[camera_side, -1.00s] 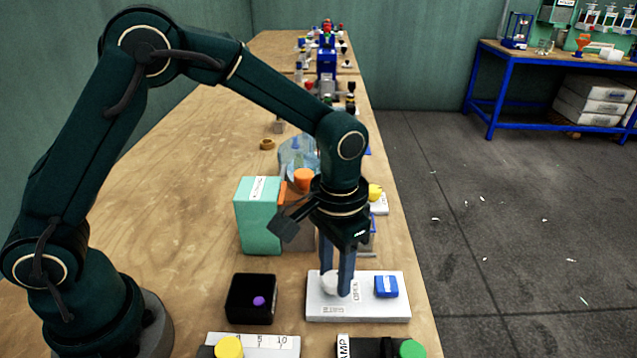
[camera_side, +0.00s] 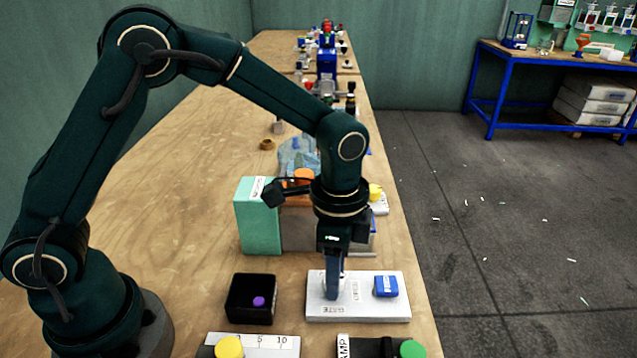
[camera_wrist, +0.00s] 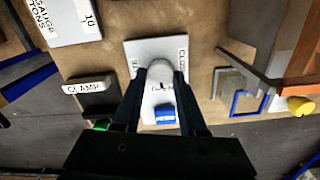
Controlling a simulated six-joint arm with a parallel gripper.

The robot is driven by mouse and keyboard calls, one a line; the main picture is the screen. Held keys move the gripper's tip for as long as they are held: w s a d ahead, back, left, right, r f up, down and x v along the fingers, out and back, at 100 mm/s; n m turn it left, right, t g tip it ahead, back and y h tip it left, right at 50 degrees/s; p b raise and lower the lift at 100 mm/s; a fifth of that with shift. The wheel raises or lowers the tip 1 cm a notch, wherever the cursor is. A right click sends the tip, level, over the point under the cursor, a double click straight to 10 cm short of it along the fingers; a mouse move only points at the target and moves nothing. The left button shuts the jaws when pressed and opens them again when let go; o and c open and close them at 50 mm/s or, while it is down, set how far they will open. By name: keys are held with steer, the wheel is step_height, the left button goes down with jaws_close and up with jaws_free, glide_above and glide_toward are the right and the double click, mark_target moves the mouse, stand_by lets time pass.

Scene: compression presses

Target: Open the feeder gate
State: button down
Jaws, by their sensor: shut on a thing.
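The gate panel is a white plate (camera_side: 372,309) lying flat near the table's front right edge, with a "GATE" label on it. A rounded white knob (camera_wrist: 159,76) stands on the plate between my fingers; in the side view it is mostly hidden by them. A blue block (camera_side: 386,286) sits on the plate's right part, and it also shows in the wrist view (camera_wrist: 165,114). My gripper (camera_side: 333,292) points straight down at the plate's left part, shut on the white knob. Other small labels on the plate are hard to read.
A black box (camera_side: 236,310) with a purple button is left of the plate. A gauge plate (camera_side: 282,346) and a clamp unit (camera_side: 368,348) lie in front. A mint-green box (camera_side: 256,230) stands behind. The table's left side is clear.

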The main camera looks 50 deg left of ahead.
steer(key=shift+m, duration=0.5)
steer(key=shift+c, duration=2.3)
jaws_free()
steer(key=shift+r, duration=2.6)
steer(key=shift+a, duration=0.1)
